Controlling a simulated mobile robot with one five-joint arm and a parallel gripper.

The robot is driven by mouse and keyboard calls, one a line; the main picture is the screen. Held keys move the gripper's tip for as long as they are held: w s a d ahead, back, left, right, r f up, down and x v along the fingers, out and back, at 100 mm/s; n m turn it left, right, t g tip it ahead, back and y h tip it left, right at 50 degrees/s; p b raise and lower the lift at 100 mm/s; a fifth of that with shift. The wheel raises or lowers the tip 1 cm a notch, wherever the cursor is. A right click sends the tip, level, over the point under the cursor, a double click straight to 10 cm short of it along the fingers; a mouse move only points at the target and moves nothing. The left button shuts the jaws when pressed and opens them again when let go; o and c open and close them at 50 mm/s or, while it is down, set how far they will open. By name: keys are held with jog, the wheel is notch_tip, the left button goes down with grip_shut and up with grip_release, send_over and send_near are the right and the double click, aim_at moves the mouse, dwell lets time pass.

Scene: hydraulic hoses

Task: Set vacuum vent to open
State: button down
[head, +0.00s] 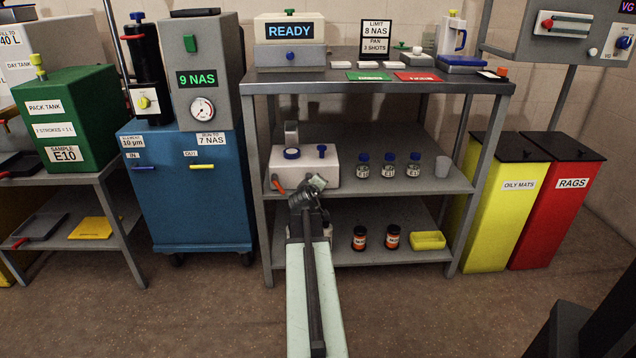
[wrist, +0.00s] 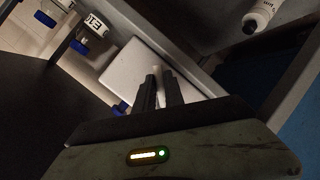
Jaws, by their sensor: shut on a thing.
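My gripper (head: 316,188) is at the front right of a white box (head: 305,170) on the middle shelf. In the wrist view its two dark fingers (wrist: 161,88) are closed around a small pale piece (wrist: 160,72), with the box (wrist: 137,72) behind them. No vent label is readable, and I cannot tell whether the pale piece is the vent's handle.
Several blue-capped bottles (head: 387,166) and a cup (head: 442,166) stand right of the box. A blue cabinet (head: 188,205) stands left; bins (head: 555,205) stand right. Floor in front is clear.

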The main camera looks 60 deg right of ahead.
jog(key=shift+w+a+f+m+t+y, duration=0.15)
jog(key=shift+w+f+m+t+y, duration=0.15)
jog(key=shift+m, duration=0.4)
jog(key=shift+w+a+f+m+t+y, duration=0.1)
jog(key=shift+a+f+m+t+y, duration=0.1)
jog(key=shift+m+t+y, duration=0.35)
jog(key=shift+m, duration=0.25)
jog(key=c, duration=1.4)
grip_release()
jog(key=shift+c, duration=0.2)
